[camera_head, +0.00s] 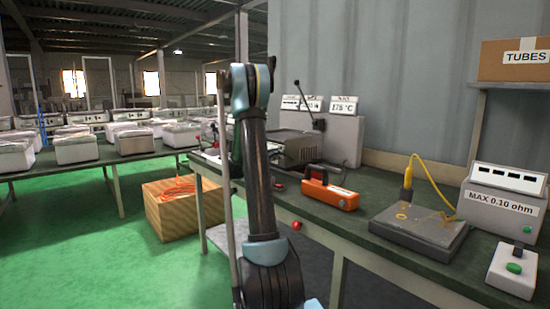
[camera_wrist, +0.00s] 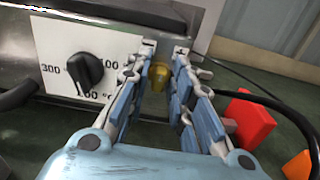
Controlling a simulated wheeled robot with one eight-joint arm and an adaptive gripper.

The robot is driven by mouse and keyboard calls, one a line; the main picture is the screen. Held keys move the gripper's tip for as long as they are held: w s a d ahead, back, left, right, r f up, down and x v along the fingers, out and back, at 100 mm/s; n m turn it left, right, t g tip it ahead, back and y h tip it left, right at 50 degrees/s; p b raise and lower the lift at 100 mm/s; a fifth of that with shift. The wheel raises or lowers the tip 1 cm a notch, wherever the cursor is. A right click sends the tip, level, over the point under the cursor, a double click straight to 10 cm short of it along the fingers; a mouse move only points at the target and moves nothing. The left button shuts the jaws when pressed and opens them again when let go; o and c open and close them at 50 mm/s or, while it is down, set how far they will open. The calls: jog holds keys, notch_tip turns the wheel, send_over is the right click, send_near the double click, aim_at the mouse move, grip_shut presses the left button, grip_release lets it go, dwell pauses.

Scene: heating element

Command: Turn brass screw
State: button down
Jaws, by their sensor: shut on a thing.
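The brass screw (camera_wrist: 158,77) shows in the wrist view as a small golden knob on the front of a grey machine, right of its white dial panel (camera_wrist: 60,45). My gripper (camera_wrist: 165,54) has its two blue-padded fingers on either side of the screw and is shut on it. The machine also stands on the bench in the head view (camera_head: 300,148). There my arm hides its left part, and I cannot make out the screw or the gripper.
A black dial (camera_wrist: 85,68) with temperature marks sits left of the fingers. A black cable (camera_wrist: 275,103) and a red block (camera_wrist: 250,120) lie at the right. An orange tool (camera_head: 330,193) and a dark plate (camera_head: 420,232) lie further along the bench.

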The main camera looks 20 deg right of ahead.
jog(key=shift+m, duration=0.3)
jog(key=m, duration=1.7)
jog(key=shift+s+f, duration=0.35)
jog(key=c, duration=1.6)
grip_release()
jog(key=shift+c, duration=0.2)
